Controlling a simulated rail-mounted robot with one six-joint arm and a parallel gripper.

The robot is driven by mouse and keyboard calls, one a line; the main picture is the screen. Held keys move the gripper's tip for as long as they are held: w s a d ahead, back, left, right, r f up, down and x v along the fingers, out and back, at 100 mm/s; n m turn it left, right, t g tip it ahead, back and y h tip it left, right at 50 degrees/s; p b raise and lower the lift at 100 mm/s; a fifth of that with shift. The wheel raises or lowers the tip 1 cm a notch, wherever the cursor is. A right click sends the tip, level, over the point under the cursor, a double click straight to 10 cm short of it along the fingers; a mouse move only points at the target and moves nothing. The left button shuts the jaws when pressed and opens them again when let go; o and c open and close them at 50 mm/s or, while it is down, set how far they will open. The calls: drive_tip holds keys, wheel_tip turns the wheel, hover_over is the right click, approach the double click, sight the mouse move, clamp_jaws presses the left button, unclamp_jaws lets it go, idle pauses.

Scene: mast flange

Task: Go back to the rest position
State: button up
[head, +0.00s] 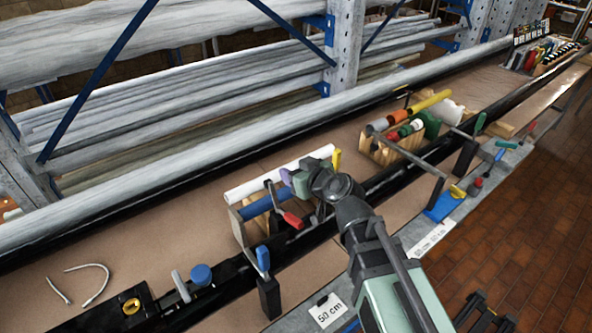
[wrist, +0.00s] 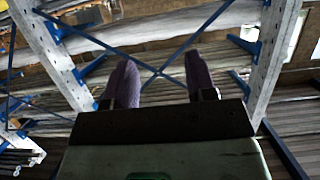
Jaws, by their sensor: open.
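My gripper (head: 287,177) shows in the head view at the end of my arm, above the middle of the bench, beside a wooden holder (head: 240,228) with a white tube (head: 275,176) and a blue tube (head: 262,203). In the wrist view the two purple fingers of my gripper (wrist: 161,80) stand well apart with nothing between them. They point towards the storage rack (wrist: 283,50). My wrist hides part of the bench and of the long black mast (head: 330,222) behind it.
A red-handled clamp (head: 290,217) and a blue-handled clamp (head: 263,260) stand close to my arm. A second wooden holder (head: 385,152) with coloured tubes sits farther right. The brown bench top (head: 130,225) is mostly clear at left, except for two curved grey pieces (head: 85,283).

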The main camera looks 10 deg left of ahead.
drive_tip(key=shift+f, duration=0.1)
idle(0.3)
drive_tip(key=s+d+f+m+g+h+b, duration=0.1)
drive_tip(key=s+d+f+m+g+h, duration=0.15)
drive_tip(key=f, duration=0.25)
drive_tip(key=s+d+f+m+g+h+b, duration=0.1)
drive_tip(key=s+d+f+g+h, duration=0.15)
drive_tip(key=s+d+f, duration=0.2)
drive_tip(key=s+d+f+m+g+h+b, duration=0.1)
drive_tip(key=d+f+m+g+h+b, duration=0.1)
drive_tip(key=d, duration=1)
drive_tip(key=s+d+f+m+g+h+b, duration=0.2)
drive_tip(key=d+f+m+h, duration=0.2)
drive_tip(key=d, duration=0.9)
wheel_tip(320, 180, down, 2)
drive_tip(key=shift+m, duration=0.35)
